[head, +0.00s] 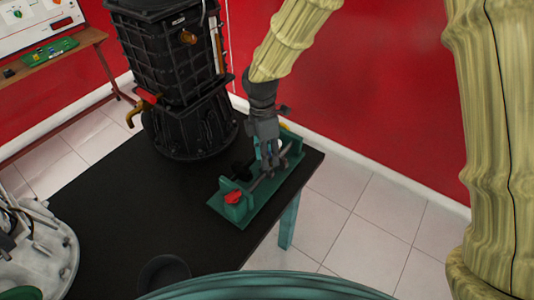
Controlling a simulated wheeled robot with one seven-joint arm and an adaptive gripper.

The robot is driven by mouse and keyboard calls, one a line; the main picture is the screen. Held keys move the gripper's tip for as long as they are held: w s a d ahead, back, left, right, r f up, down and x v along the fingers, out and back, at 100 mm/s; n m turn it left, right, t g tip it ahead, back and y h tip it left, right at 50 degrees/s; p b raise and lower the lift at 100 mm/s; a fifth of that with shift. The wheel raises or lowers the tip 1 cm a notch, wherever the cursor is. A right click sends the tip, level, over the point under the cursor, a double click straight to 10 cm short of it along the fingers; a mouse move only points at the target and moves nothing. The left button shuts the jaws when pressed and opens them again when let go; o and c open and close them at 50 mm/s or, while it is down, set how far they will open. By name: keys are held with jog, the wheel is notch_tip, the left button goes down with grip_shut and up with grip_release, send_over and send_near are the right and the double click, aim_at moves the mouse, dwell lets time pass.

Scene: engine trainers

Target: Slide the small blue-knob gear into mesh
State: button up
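A green gear fixture (262,202) sits on the black table near its right edge. It has an upright at each end and a rod running between them. A red knob or lever (233,197) is at its near end. My gripper (272,163) reaches down from above over the far half of the fixture, at or close to the rod. I cannot tell whether it touches anything or whether its fingers are apart. I cannot make out a blue knob. The small gear is hidden or too small to tell behind the fingers.
A tall black finned engine part (170,60) stands on the black table (130,215) left of my arm. A grey metal casting (40,250) is at the left, and a dark round cup-like thing (163,272) at the near edge. The table's middle is clear. A red wall (360,90) rises behind.

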aim_at(257, 181)
jog(key=shift+w+f, duration=0.3)
jog(key=shift+f, duration=0.05)
jog(key=shift+s+r, duration=0.15)
jog(key=c, duration=0.5)
grip_shut()
jog(key=s+a, duration=0.1)
jog(key=s, duration=0.1)
jog(key=s+a+p, duration=0.1)
jog(key=s+a, duration=0.1)
jog(key=shift+d, duration=0.15)
jog(key=o, duration=0.5)
grip_release()
